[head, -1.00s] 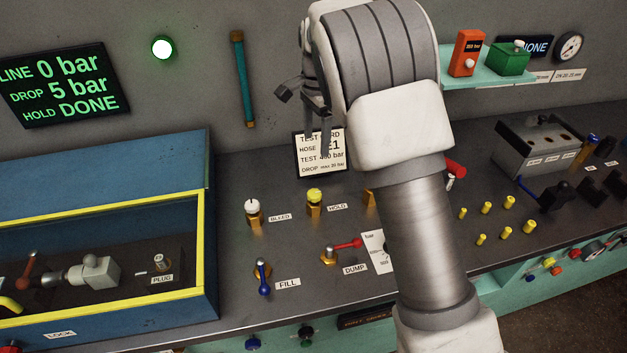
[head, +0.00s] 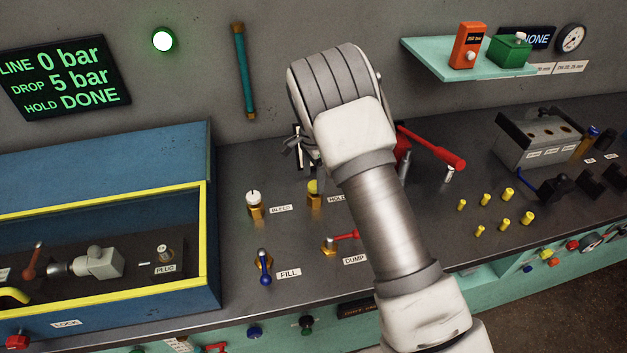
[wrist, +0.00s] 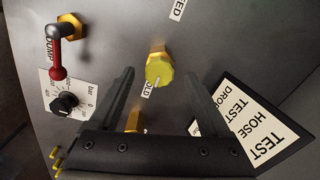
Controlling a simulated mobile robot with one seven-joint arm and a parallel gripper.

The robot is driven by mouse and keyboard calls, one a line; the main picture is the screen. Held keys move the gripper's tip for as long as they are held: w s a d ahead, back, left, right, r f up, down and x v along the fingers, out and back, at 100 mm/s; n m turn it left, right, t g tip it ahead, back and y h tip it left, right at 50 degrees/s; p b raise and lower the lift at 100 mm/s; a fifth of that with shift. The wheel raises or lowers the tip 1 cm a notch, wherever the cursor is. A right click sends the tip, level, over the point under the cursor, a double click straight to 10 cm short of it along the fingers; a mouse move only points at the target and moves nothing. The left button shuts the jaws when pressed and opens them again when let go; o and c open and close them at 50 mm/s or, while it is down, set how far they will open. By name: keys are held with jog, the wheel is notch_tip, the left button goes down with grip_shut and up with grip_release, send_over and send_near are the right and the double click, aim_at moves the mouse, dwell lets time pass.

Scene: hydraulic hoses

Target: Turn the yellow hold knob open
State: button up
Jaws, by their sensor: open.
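The yellow hold knob (head: 313,187) sits on a brass valve body on the dark bench, beside its HOLD label. My gripper (head: 298,145) is above and behind it in the head view, mostly hidden by my arm. In the wrist view the hold knob (wrist: 159,70) lies just beyond the fingertips, roughly between their lines. My gripper (wrist: 162,85) shows two dark, widely parted fingers with nothing between them. The knob appears clear of both fingers.
The white-topped bleed knob (head: 253,199) stands left of the hold knob. The blue fill lever (head: 264,270) and red dump lever (head: 345,236) are nearer the front. The test card (wrist: 262,120) stands close to one finger. The display (head: 64,78) reads HOLD DONE.

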jog(key=shift+f, duration=1.05)
grip_shut()
